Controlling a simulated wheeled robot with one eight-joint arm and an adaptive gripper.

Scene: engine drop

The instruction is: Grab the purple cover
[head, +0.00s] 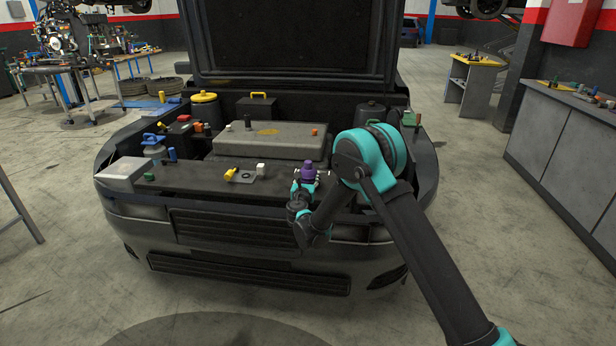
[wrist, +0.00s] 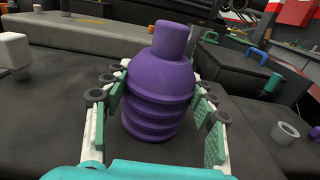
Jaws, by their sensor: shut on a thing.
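The purple cover (head: 308,172) stands upright at the front right of the car's open engine bay. It shows large in the wrist view (wrist: 158,85), with a narrow neck on top and a ribbed lower body. My gripper (head: 307,182) reaches it from the front, and in the wrist view its fingers (wrist: 160,118) lie on both sides of the ribbed part, shut on it. The cover's lower edge sits at or close to the dark panel; I cannot tell whether it touches.
A white block (head: 261,169) and a yellow part (head: 231,174) lie left of the cover on the front panel. A large grey engine cover (head: 268,140) is behind. In the wrist view, a blue-handled box (wrist: 248,68) and a grey cylinder (wrist: 285,132) stand to the right.

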